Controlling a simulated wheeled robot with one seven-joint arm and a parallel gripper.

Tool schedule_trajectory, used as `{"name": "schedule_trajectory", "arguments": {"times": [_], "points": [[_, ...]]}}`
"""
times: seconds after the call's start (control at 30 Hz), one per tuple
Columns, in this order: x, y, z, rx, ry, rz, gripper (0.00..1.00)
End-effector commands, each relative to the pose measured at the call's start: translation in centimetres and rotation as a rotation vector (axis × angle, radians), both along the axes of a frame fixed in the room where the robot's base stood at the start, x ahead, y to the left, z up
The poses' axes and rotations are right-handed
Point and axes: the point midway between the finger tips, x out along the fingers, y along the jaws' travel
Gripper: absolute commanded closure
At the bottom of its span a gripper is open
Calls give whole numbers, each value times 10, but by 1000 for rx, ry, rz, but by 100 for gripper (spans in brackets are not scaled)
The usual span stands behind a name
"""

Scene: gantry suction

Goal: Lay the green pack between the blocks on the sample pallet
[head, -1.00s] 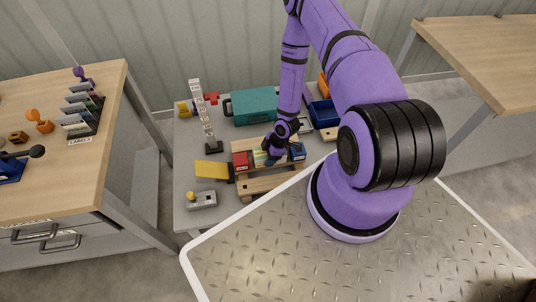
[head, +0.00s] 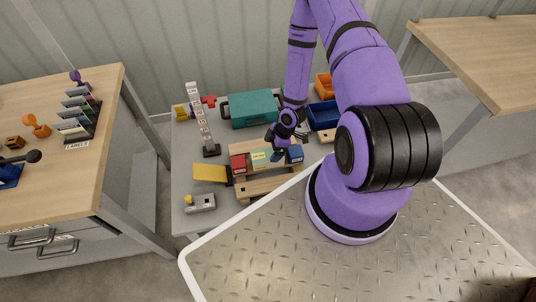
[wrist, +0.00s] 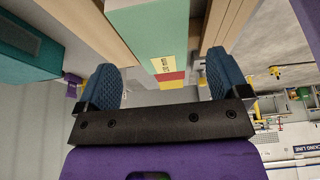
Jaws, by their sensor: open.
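The green pack (head: 260,160), with a yellow label, lies on the wooden sample pallet (head: 262,186) between the red block (head: 238,164) and the blue block (head: 295,153). My gripper (head: 276,154) is just above the pack's right end, near the blue block, and partly covers that end. In the wrist view my gripper (wrist: 163,75) is open, its two blue fingers well apart with nothing between them. The pack (wrist: 152,28) shows there beyond the fingertips, with its label towards me. Whether the pack touches either block cannot be told.
A teal case (head: 253,108) stands behind the pallet, and blue (head: 323,114) and orange (head: 323,86) bins are at the back right. A tall labelled post (head: 199,115), a yellow ramp (head: 210,173) and a grey button box (head: 200,204) stand to the left.

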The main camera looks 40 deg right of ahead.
Motion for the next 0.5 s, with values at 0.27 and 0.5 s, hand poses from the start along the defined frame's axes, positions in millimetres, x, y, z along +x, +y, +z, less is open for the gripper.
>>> {"name": "schedule_trajectory", "arguments": {"times": [0.27,0.5], "points": [[-5,-12,31,1,-1,0,7],[-6,-14,37,0,0,0,7]]}}
